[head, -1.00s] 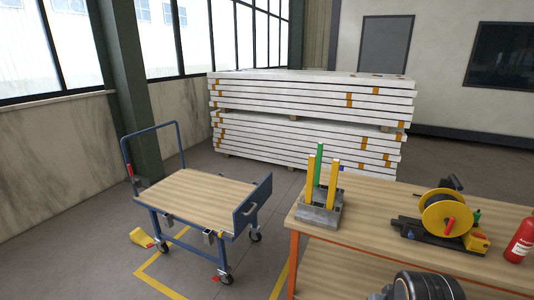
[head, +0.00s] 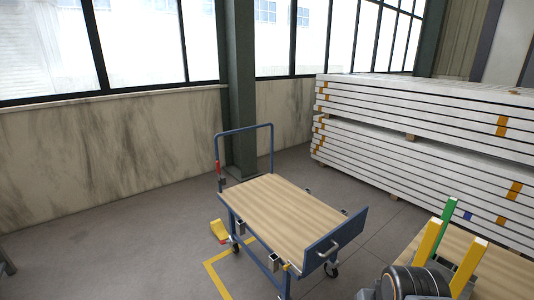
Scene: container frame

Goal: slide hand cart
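The hand cart has a flat wooden deck (head: 285,215), a blue frame and dark caster wheels. Its tall blue push handle (head: 244,130) rises at the far left end, with a red part on its left post. A blue end panel (head: 335,240) with a grey pull handle closes the near right end. The cart stands upright on the floor and its deck is empty. A dark rounded part at the bottom right looks like a piece of my own arm, apart from the cart.
A yellow wedge-like object (head: 219,231) lies on the floor left of the cart. Stacked white panels (head: 425,125) stand behind.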

